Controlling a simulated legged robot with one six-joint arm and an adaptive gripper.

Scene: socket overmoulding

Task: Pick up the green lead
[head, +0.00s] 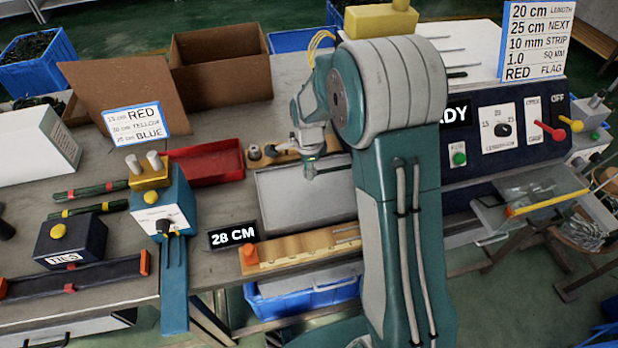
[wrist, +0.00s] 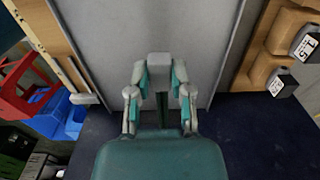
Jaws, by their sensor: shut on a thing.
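My gripper (head: 309,172) is in the middle of the head view, low over the grey tray (head: 288,200). In the wrist view my gripper (wrist: 160,98) has its two fingers drawn in around a thin dark green strip, which looks like the green lead (wrist: 162,110). Most of the lead is hidden by the fingers and the gripper's body. A small green spot shows at the gripper in the head view, too small to make out. The pale tray floor (wrist: 205,45) lies beyond the fingers in the wrist view.
Dark green bundles (head: 90,190) lie further left. A wooden ruler board (head: 300,250) lies in front. The dark control panel (head: 545,110) is at right.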

